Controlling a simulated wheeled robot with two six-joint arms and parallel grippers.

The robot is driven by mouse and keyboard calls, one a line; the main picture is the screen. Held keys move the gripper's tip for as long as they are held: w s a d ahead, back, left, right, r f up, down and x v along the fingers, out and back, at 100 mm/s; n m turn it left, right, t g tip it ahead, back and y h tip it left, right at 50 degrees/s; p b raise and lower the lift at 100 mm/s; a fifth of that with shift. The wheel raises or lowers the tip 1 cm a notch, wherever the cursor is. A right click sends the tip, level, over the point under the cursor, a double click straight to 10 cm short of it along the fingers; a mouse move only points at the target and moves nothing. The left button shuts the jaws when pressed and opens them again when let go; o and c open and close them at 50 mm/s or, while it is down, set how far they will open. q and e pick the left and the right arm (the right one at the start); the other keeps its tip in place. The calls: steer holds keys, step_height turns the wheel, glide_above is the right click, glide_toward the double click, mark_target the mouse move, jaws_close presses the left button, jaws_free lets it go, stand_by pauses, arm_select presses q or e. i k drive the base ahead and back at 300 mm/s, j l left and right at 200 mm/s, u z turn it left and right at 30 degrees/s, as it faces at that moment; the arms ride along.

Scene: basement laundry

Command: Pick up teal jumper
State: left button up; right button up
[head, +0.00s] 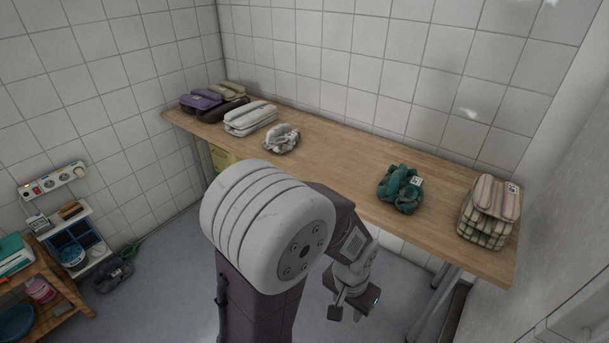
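The teal jumper (401,188) lies crumpled in a bunched heap on the wooden table (330,160), right of the middle. It shows grey patches and a small white tag on top. My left gripper (354,306) hangs in front of the table's front edge, lower in the picture than the jumper and apart from it. Its two fingers are spread and nothing shows between them. My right gripper is not in view.
Folded striped cloths (488,212) are stacked at the table's right end. A crumpled grey-white cloth (281,138), folded white cloths (250,117) and purple and brown ones (203,99) lie to the left. Bare wood surrounds the jumper. A shelf (45,290) stands lower left.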

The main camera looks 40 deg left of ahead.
mark_target(402, 185)
steer(key=u, duration=0.65)
